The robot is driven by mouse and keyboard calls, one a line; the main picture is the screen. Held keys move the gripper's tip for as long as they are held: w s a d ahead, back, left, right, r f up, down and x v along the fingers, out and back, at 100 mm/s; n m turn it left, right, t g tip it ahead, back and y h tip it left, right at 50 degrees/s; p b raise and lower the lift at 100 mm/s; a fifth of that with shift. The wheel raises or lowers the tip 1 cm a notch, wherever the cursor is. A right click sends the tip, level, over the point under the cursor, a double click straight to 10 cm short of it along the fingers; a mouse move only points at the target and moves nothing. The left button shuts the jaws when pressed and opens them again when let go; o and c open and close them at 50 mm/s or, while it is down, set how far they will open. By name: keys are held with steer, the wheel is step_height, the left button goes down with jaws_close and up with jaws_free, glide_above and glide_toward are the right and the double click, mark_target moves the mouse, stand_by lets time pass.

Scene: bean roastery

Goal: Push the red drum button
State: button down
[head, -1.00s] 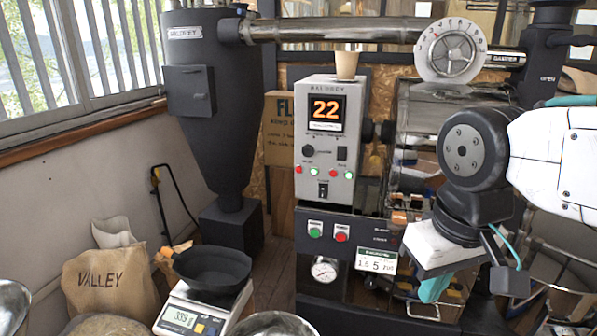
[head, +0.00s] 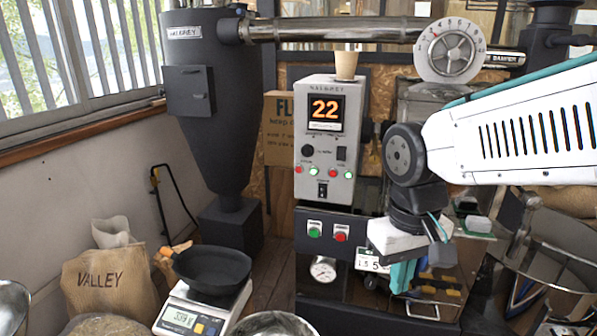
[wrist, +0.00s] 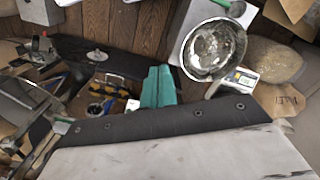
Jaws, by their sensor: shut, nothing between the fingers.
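The red button (head: 340,233) sits on a light plate on the dark lower front of the roaster. A green button (head: 314,229) is on a similar plate to its left. My gripper (head: 402,277) has teal fingers that point down and are shut with nothing between them. It hangs to the right of and lower than the red button in the head view, apart from it. In the wrist view the teal fingers (wrist: 160,87) are together. I cannot make out the red button in the wrist view.
A control box (head: 325,140) showing 22, with small red and green lights, stands above the buttons. A gauge (head: 323,269) and a number card (head: 368,262), partly covered by my gripper, are below. A scale (head: 186,312) with a black pan (head: 213,268) stands at the lower left.

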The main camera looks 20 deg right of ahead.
mark_target(299, 173)
steer(key=w+a+f+m+t, duration=0.2)
steer(key=w+f+m, duration=0.15)
steer(key=w, duration=0.65)
steer(key=w+a+f+m+t, duration=0.1)
steer(key=w+f+m+t, duration=0.2)
steer(key=w, duration=0.6)
steer(key=w+a+f+m+t, duration=0.15)
steer(key=w+f+m, duration=0.25)
steer(key=w, duration=0.6)
steer(key=w+a+r+m+t+y, duration=0.2)
steer(key=w+r+m+t, duration=0.4)
steer(key=w+m, duration=0.3)
steer(key=shift+w+a+r+t, duration=0.15)
steer(key=shift+w+a+t, duration=0.35)
steer(key=shift+w, duration=0.95)
steer(key=shift+a, duration=0.15)
steer(key=shift+w+d, duration=0.75)
steer(key=shift+w, duration=0.5)
steer(key=shift+w+d, duration=0.7)
steer(key=shift+w, duration=0.6)
steer(key=shift+w+d, duration=0.75)
steer(key=shift+w, duration=0.5)
steer(key=shift+w, duration=0.15)
steer(key=shift+w+d, duration=0.2)
